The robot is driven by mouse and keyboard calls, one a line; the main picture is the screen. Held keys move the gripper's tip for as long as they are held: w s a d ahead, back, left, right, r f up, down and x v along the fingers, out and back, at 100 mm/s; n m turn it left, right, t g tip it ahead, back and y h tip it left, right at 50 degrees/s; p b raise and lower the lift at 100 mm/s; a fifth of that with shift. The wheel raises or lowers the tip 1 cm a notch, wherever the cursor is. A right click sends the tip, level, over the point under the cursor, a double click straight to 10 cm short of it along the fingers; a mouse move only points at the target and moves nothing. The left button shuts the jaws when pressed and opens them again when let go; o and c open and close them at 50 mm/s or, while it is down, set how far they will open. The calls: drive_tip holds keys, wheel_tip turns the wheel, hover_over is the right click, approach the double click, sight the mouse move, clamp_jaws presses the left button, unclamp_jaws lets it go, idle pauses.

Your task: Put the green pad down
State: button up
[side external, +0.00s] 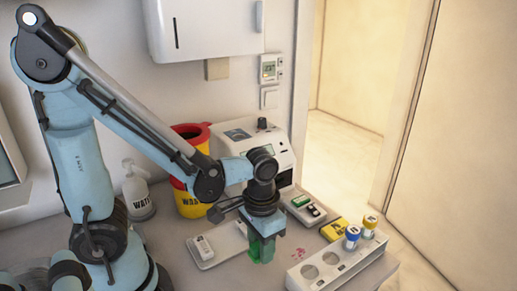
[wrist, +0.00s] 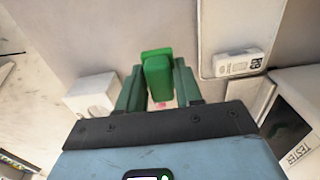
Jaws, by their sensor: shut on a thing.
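The green pad (wrist: 157,72) is a small bright green block. It sits between the two dark green fingers of my gripper (wrist: 158,90) in the wrist view, which are shut on it. In the side view my gripper (side external: 262,246) points down over the table in front of the white analyser, and the pad shows low at its fingers (side external: 254,250), partly hidden. I cannot tell whether the pad touches the table.
A pale tray (side external: 228,246) with a white device (side external: 203,247) lies left of my gripper. A white rack (side external: 340,265) with capped tubes stands at right, near a yellow block (side external: 335,229). Behind are a yellow bin (side external: 190,200) and the analyser (side external: 283,150). Red marks (side external: 297,253) show on bare table.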

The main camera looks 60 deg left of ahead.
drive_tip(key=shift+f, duration=1.7)
drive_tip(key=shift+f, duration=0.3)
drive_tip(key=o, duration=1.1)
drive_tip(key=shift+c, duration=0.2)
drive_tip(key=shift+r, duration=6.25)
drive_tip(key=shift+w+a+r+t, duration=0.4)
drive_tip(key=shift+a+t, duration=0.35)
drive_tip(key=shift+t, duration=0.45)
drive_tip(key=shift+w+a+r+t, duration=0.2)
drive_tip(key=shift+w+a+t, duration=0.45)
drive_tip(key=shift+t, duration=0.55)
drive_tip(key=shift+w+a+r+t, duration=0.35)
drive_tip(key=shift+a+t, duration=0.5)
drive_tip(key=shift+t, duration=0.35)
